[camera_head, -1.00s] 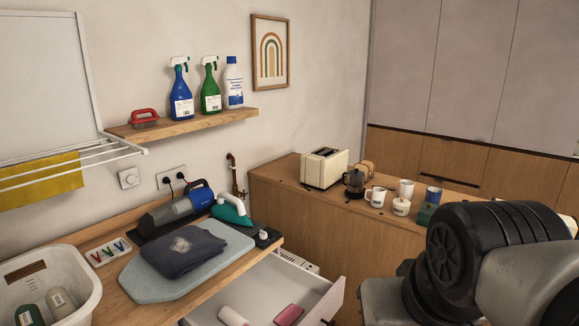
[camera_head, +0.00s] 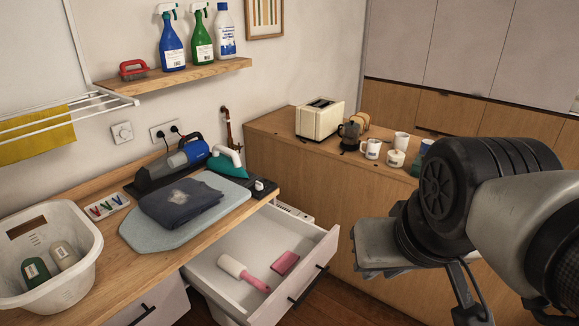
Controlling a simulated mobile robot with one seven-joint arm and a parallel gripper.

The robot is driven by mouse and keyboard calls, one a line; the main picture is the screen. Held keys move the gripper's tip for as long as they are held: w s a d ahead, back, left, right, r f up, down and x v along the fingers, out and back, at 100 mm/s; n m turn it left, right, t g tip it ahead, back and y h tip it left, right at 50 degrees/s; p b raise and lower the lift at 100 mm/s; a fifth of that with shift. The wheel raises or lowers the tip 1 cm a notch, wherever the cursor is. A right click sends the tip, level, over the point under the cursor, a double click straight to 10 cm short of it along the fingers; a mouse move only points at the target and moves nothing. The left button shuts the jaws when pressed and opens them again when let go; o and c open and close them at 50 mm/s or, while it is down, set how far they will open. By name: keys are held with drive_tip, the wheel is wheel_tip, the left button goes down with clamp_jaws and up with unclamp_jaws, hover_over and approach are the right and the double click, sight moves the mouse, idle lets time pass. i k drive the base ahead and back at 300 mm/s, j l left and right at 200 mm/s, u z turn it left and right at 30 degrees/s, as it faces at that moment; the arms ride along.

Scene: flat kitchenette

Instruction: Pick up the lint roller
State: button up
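The lint roller (camera_head: 242,272) lies in the open drawer (camera_head: 230,298). It has a white roll at the left and a pink handle pointing to the lower right. A pink brush-like item (camera_head: 285,263) lies beside it, to the right, apart from it. My arm fills the right side of the view, over the area right of the drawer. The fingertips of my gripper cannot be made out, so I cannot tell whether it is open or shut. Nothing covers the lint roller.
The drawer front with its dark handle (camera_head: 308,287) stands out from the counter. Above are an ironing pad (camera_head: 150,236) with a folded dark cloth (camera_head: 181,203), a teal iron (camera_head: 228,167) and a handheld vacuum (camera_head: 172,162). A white basket (camera_head: 84,270) holds bottles at left.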

sight(235, 269)
drive_tip(key=i+j+u, duration=0.1)
drive_tip(key=u, duration=0.65)
drive_tip(key=i+j+z, duration=0.2)
drive_tip(key=i+j, duration=0.15)
drive_tip(key=i, duration=0.1)
